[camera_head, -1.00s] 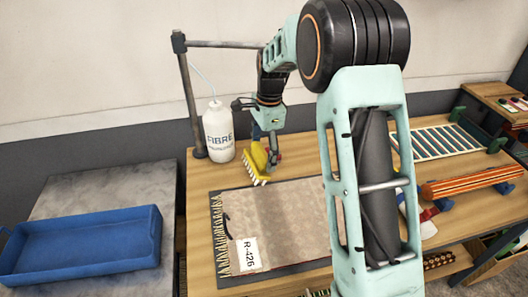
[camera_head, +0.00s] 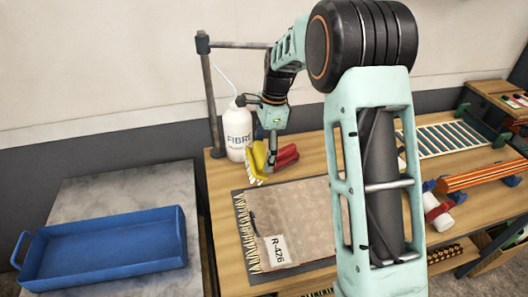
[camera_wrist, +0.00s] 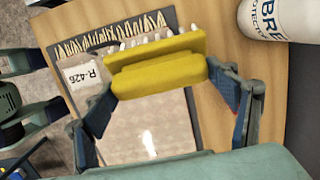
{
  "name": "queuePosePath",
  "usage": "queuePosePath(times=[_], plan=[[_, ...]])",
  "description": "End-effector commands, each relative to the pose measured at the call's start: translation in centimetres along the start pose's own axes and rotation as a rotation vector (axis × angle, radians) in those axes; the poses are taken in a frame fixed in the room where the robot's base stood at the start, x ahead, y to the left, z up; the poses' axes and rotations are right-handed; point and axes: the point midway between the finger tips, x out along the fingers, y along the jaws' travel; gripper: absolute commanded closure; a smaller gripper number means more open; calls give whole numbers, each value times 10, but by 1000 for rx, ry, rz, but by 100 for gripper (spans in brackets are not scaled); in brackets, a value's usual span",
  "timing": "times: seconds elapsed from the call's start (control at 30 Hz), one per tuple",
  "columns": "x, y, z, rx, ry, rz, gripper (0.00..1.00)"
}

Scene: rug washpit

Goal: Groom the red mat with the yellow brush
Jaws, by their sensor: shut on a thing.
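A yellow brush (camera_head: 258,161) with pale bristles is held in my gripper (camera_head: 271,148) at the mat's far left corner. In the wrist view the brush (camera_wrist: 158,66) lies across between both fingers (camera_wrist: 160,78), its bristles toward the mat's fringed end. I cannot tell whether the bristles touch. The mat (camera_head: 300,212) lies flat on the wooden bench; its face looks beige-grey rather than red, with a dark border, pale fringe and a white label "R-426" (camera_head: 277,250). My arm hides its right part.
A white "FIBRE" bottle (camera_head: 238,136) stands close beside my gripper, near a metal post (camera_head: 212,105). A red object (camera_head: 287,156) shows just right of the gripper. A blue tray (camera_head: 100,250) is on the left table. A striped roll (camera_head: 485,176) and slatted rack (camera_head: 450,138) are right.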

Motion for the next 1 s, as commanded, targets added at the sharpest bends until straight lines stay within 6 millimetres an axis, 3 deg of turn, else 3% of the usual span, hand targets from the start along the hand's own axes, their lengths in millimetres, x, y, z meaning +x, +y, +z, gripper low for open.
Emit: queuePosePath(times=[0.17, 0.6, 1.0], plan=[[5, 0, -1, 3, -1, 0, 47], [48, 0, -7, 3, -2, 0, 47], [49, 0, -7, 3, -1, -1, 47]])
